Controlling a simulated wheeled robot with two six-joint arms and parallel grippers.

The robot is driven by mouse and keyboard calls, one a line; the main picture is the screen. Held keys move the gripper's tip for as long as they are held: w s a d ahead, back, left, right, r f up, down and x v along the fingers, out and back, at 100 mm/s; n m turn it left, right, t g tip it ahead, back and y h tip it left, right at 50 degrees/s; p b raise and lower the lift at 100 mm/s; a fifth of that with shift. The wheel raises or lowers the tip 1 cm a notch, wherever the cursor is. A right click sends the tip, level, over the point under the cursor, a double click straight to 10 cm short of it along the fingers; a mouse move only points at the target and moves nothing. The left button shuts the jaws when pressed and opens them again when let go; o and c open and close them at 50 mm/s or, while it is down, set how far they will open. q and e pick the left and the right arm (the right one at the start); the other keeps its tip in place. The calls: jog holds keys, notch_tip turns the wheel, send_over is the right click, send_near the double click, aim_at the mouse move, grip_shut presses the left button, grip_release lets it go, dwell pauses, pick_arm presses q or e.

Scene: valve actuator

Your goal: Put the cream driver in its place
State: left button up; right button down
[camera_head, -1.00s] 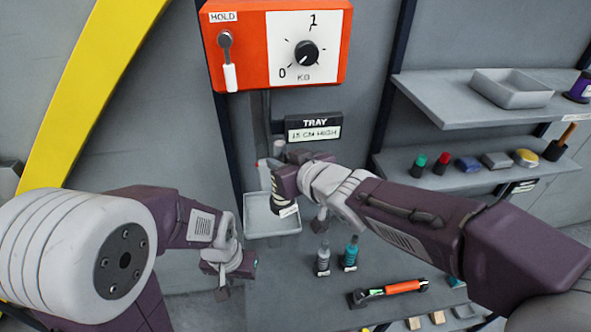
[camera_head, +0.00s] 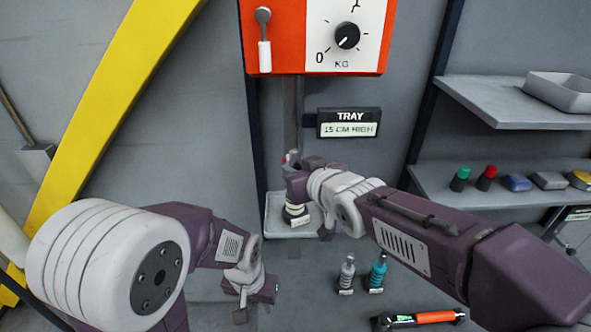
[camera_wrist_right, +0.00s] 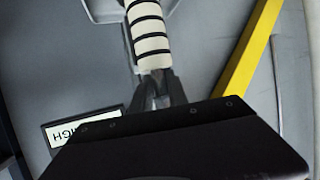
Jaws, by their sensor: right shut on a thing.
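The cream driver shows in the right wrist view as a cream handle with black bands (camera_wrist_right: 149,35), between the fingers of my right gripper (camera_wrist_right: 155,90), which is shut on it. In the head view my right gripper (camera_head: 297,185) is over the grey tray (camera_head: 277,231), and the banded cream handle (camera_head: 295,211) shows below it with a small pale tag. Whether the handle touches the tray I cannot tell. My left gripper (camera_head: 243,300) hangs lower left of the tray, apart from it; its jaw opening is unclear.
A grey bottle-like item (camera_head: 346,273) and a teal one (camera_head: 377,272) stand right of the tray. An orange-handled tool (camera_head: 430,317) lies in front. A TRAY sign (camera_head: 349,122) and an orange dial box (camera_head: 315,35) are above. Shelves (camera_head: 520,105) with small items are at right.

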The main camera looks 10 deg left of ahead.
jog(key=shift+w+r, duration=0.15)
jog(key=shift+r, duration=0.15)
jog(key=shift+f, duration=0.15)
jog(key=c, duration=1.3)
grip_release()
jog(key=shift+f, duration=0.15)
jog(key=shift+c, duration=0.2)
jog(key=shift+o, duration=0.3)
jog(key=shift+s, duration=0.3)
jog(key=shift+d+r, duration=0.15)
jog(key=shift+r, duration=0.2)
jog(key=p+v, duration=0.6)
jog(key=v, duration=0.5)
jog(key=shift+s, duration=0.3)
